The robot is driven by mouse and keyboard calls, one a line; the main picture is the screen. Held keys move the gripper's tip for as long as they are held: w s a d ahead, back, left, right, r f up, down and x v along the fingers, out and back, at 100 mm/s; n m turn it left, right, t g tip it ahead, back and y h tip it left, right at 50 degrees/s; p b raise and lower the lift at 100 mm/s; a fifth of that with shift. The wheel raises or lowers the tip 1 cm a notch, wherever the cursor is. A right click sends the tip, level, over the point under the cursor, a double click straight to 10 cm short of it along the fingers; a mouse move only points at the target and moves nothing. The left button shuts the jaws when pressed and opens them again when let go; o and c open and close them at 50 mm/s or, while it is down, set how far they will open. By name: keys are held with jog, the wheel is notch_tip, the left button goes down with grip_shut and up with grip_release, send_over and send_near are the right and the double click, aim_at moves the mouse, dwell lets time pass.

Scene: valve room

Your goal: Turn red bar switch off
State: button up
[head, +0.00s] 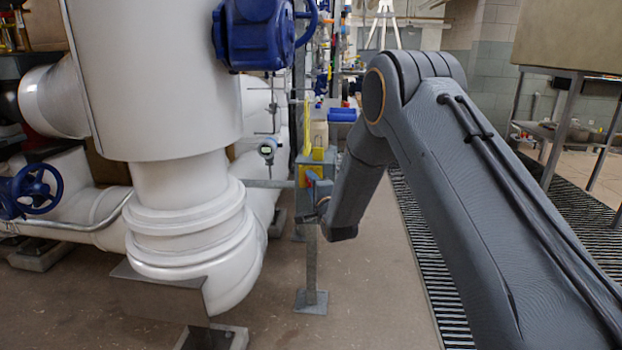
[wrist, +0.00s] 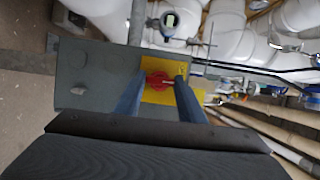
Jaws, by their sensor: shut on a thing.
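The red bar switch (wrist: 160,80) sits on a yellow plate (wrist: 154,95) on a grey box (wrist: 95,82) in the wrist view. My gripper (wrist: 159,88) has its two blue fingers on either side of the red bar, shut on it. The bar looks roughly crosswise between the fingers, but its exact angle is hard to tell. In the head view the box stands on a grey post (head: 311,265). My gripper (head: 322,190) reaches it from the right, and my wrist hides part of the switch.
A large white pipe (head: 190,220) stands left of the post, with a blue valve wheel (head: 37,188) at far left. A small gauge (head: 268,148) hangs beside the box. The floor right of the post is clear up to a dark grating (head: 425,255).

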jog(key=n+p, duration=0.1)
jog(key=n+g+p, duration=0.1)
jog(key=n+h+p, duration=0.1)
jog(key=n, duration=0.1)
jog(key=shift+s+r, duration=0.1)
jog(key=shift+r, duration=0.15)
jog(key=shift+a+n+g+h+p, duration=0.1)
jog(key=shift+n+g+h+p, duration=0.65)
jog(key=shift+n+p, duration=0.75)
jog(key=o, duration=1.1)
jog(key=shift+c, duration=0.2)
jog(key=p+v, duration=0.1)
jog(key=v, duration=0.6)
jog(key=shift+s, duration=0.3)
jog(key=shift+r, duration=0.1)
